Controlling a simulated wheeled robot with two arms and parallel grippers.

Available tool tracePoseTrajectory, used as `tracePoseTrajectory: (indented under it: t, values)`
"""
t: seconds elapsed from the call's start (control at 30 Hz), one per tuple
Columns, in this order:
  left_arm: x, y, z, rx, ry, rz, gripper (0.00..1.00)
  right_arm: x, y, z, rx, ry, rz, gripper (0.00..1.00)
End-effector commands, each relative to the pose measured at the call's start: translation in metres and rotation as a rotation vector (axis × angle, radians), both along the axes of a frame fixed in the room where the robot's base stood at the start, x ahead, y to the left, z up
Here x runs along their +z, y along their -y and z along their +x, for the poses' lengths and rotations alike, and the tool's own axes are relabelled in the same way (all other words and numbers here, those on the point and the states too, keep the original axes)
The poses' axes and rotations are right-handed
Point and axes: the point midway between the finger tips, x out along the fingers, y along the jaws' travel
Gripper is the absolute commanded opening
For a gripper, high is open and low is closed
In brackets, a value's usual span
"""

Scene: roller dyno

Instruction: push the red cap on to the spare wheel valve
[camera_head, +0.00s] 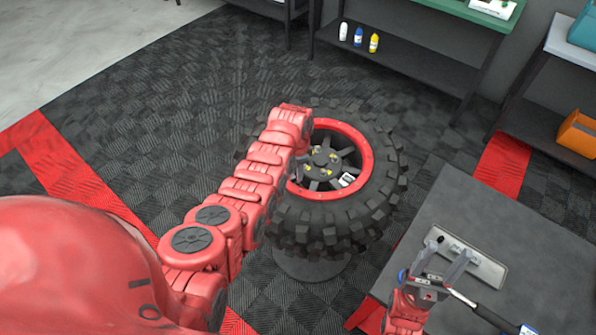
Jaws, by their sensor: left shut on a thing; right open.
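The spare wheel (340,215) lies flat on a round grey stand, with a knobbly black tyre, a red rim ring and dark spokes. My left arm reaches over its left side. My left gripper (298,170) is at the rim's left inner edge, mostly hidden by its own arm. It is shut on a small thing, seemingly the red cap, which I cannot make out. The valve cannot be made out either; contact between them cannot be told. My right gripper (447,258) is open and empty above the grey table (450,210) at lower right.
A flat grey plate (485,268) and a black-handled tool (493,318) lie on the table near my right gripper. A shelf (420,65) with small bottles (358,37) stands behind the wheel. An orange bin (578,133) is at right. The floor left of the wheel is clear.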

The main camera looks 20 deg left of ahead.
Motion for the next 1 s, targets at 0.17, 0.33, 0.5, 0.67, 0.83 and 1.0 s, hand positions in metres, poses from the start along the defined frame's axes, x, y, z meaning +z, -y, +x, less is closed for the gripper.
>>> tracePoseTrajectory:
  t: [0.17,0.33,0.5,0.67,0.83,1.0]
  values:
    - [-0.0001,-0.0005,-0.0008,0.000,0.000,0.000,0.00,0.0000,0.0000,0.0000,0.000,0.000,0.000,0.55]
    - [0.0000,-0.0006,-0.0009,0.000,-0.001,0.001,0.00,0.0000,0.0000,0.0000,0.000,0.000,0.000,0.55]
    - [-0.0006,-0.0006,-0.0009,0.000,-0.001,0.001,0.00,-0.0005,0.0000,0.0000,0.000,0.000,0.000,0.55]
    - [-0.0030,-0.0007,-0.0009,0.000,-0.001,0.001,0.00,-0.0025,0.0000,0.0000,0.000,0.000,0.000,0.55]
    - [-0.0059,-0.0006,-0.0009,0.000,0.000,0.000,0.00,-0.0049,0.0000,0.0000,0.000,0.000,0.000,0.55]
    - [-0.0087,-0.0006,-0.0008,0.000,0.000,0.000,0.00,-0.0071,0.0000,0.0000,0.000,0.000,0.000,0.55]
